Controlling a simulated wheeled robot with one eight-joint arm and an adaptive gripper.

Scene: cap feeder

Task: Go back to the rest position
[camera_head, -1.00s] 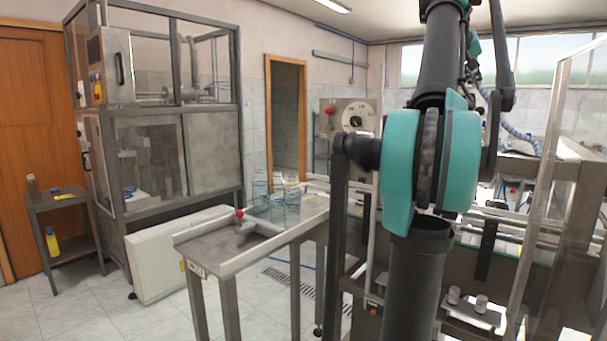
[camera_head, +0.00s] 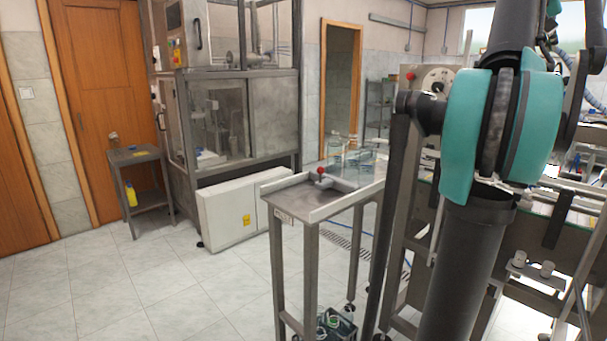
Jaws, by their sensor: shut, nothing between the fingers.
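My arm rises through the right side of the head view, a dark column with a large teal joint. Its far links run up to the top right edge of the picture. I cannot make out my gripper in this view. No object of the task shows on the visible part of my arm.
A metal side table (camera_head: 286,200) with a red-knobbed fitting and glass jars stands in the middle. A glazed machine cabinet (camera_head: 272,112) is behind it, with a white box (camera_head: 228,215) at its foot. A small stand (camera_head: 136,157) is at left. Tiled floor (camera_head: 110,290) is clear at lower left.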

